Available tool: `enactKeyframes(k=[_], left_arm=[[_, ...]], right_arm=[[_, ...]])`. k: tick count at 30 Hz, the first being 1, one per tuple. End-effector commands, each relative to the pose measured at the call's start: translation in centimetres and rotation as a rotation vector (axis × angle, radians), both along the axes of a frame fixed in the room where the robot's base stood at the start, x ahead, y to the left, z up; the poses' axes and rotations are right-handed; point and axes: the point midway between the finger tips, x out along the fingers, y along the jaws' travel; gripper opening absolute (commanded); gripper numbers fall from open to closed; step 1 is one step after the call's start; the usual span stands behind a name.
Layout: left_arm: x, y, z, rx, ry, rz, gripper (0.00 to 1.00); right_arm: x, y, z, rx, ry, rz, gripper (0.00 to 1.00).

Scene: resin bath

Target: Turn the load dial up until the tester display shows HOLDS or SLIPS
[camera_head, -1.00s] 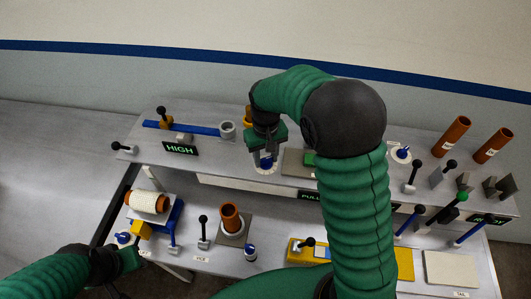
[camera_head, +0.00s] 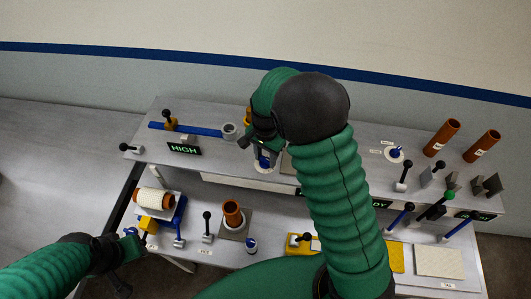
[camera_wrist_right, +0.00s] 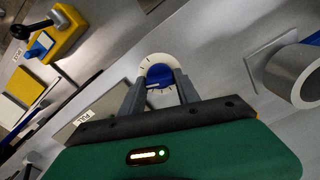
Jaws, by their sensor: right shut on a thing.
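The dial is a white disc with tick marks (camera_wrist_right: 155,66) and a blue knob (camera_wrist_right: 160,76). My right gripper (camera_wrist_right: 161,92) is shut on the blue knob, one grey finger on each side. In the head view the right gripper (camera_head: 265,160) is over the dial on the back shelf, with its hand and arm hiding part of it. A dark display with green letters ending in "DY" (camera_head: 381,203) is partly hidden by my right arm.
A grey ring (camera_head: 229,131) stands just left of the dial. Orange tubes (camera_head: 442,138) stand at the right back. A second blue dial (camera_head: 396,153), several levers and a spool (camera_head: 154,202) are around the bench. A third display (camera_head: 480,215) at right is unreadable.

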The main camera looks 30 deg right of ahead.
Motion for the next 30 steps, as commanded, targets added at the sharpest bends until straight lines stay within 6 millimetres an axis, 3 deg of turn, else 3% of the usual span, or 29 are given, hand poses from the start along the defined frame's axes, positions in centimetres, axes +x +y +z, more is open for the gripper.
enactKeyframes(k=[30], left_arm=[[0.0, 0.0, 6.7, 0.0, 0.0, 0.0, 0.36]], right_arm=[[0.3, -0.1, 0.4, 0.001, -0.009, -0.886, 0.0]])
